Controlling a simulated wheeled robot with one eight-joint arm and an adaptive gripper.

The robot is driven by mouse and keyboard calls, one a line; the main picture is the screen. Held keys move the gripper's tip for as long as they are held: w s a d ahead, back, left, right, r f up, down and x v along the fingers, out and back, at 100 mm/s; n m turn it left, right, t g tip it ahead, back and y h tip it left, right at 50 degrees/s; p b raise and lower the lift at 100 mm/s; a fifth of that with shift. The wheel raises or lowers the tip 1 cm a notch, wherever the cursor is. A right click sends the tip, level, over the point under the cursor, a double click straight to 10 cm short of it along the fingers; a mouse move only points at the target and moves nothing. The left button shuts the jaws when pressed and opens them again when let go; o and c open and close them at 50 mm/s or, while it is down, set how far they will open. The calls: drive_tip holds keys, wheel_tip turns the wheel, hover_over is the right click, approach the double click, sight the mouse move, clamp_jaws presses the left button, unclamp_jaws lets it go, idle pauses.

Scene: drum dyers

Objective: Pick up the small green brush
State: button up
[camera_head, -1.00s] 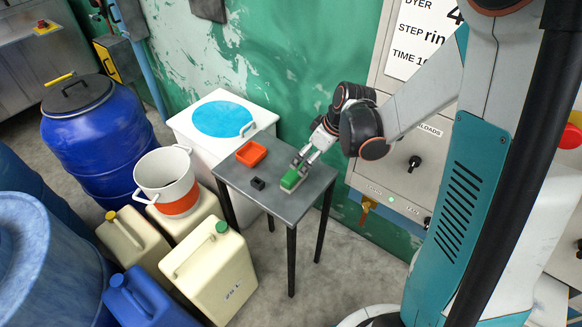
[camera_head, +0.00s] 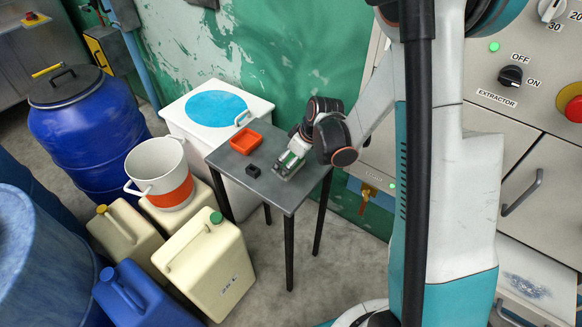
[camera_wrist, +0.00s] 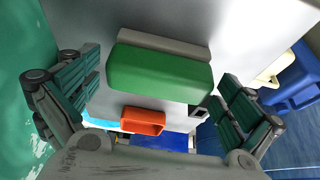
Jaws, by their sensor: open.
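The small green brush (camera_wrist: 158,75) shows large in the wrist view, a green block with a pale grey strip along its far side. It lies on the grey table (camera_head: 290,200). My gripper (camera_wrist: 158,95) is open, with one ridged finger on each side of the brush. A gap shows between each finger and the green body. In the head view my gripper (camera_head: 288,165) is low over the right part of the tabletop and hides most of the brush.
An orange tray (camera_head: 245,144) and a small black box (camera_head: 253,171) sit on the table left of my gripper. A white tub (camera_head: 180,118) stands behind, against the green wall. Cream jerrycans (camera_head: 205,265) and a white-orange bucket (camera_head: 160,180) stand to the left.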

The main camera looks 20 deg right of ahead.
sight(291, 158)
drive_tip(key=shift+w+a+f, duration=0.1)
drive_tip(key=shift+w+f, duration=0.05)
drive_tip(key=shift+f, duration=0.35)
drive_tip(key=c, duration=1)
drive_tip(key=shift+o, duration=0.2)
drive_tip(key=shift+r, duration=0.1)
wheel_tip(291, 158, up, 20)
drive_tip(key=p, duration=0.7)
